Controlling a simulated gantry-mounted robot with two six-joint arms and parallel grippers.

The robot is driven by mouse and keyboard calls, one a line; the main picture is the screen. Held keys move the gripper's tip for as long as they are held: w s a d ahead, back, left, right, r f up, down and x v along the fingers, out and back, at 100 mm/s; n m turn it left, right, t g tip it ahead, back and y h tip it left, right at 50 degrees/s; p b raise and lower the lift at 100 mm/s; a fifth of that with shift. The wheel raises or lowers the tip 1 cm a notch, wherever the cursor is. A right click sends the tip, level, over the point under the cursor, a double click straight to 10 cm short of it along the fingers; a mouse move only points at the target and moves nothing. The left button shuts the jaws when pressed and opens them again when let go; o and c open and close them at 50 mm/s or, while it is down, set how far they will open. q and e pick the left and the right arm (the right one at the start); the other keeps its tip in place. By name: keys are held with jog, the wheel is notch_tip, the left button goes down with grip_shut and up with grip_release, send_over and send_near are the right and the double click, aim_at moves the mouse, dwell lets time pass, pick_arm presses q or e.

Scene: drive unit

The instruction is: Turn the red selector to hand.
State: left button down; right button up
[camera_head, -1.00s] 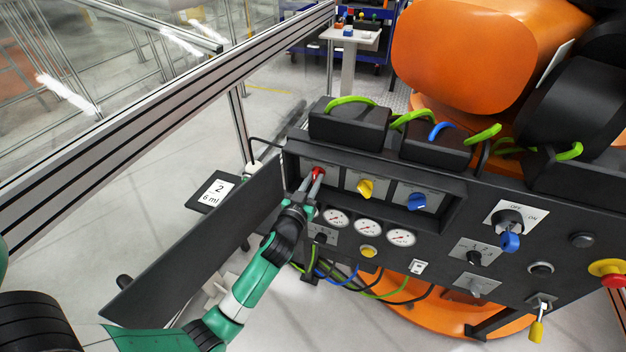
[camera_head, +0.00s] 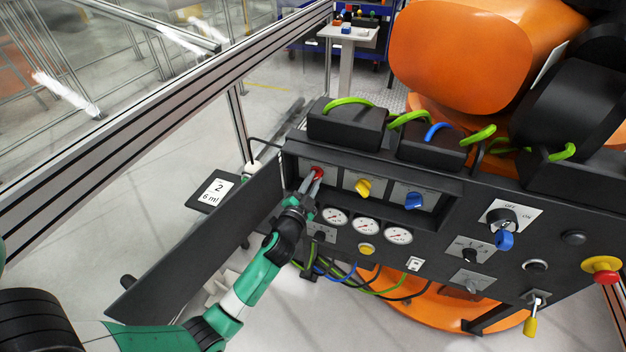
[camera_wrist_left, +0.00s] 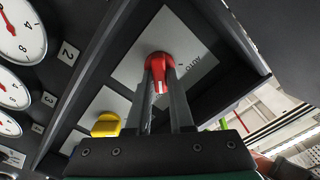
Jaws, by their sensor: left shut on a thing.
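The red selector (camera_head: 317,172) sits at the left end of a recessed row on the dark drive unit panel. My left gripper (camera_head: 312,183) reaches into the recess and is shut on it. In the left wrist view the red selector (camera_wrist_left: 159,66) is between the two grey fingers (camera_wrist_left: 161,82), which cover its sides. A label reading AUTO shows on the white plate (camera_wrist_left: 185,45) beside it; other lettering on the plate is hidden or too small to read. My right gripper is not in view.
A yellow selector (camera_head: 363,187) and a blue selector (camera_head: 414,200) share the recess. Three gauges (camera_head: 367,226) sit below. An open dark door (camera_head: 200,240) stands left of the panel. A red emergency button (camera_head: 605,275) is at far right.

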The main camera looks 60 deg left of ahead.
pick_arm(q)
jog(key=shift+m, duration=0.3)
jog(key=c, duration=0.8)
grip_release()
jog(key=shift+d, duration=0.1)
jog(key=shift+s+d, duration=0.25)
jog(key=shift+s, duration=0.05)
jog(key=v, duration=1)
jog(key=shift+s+d, duration=0.15)
jog(key=shift+s, duration=0.2)
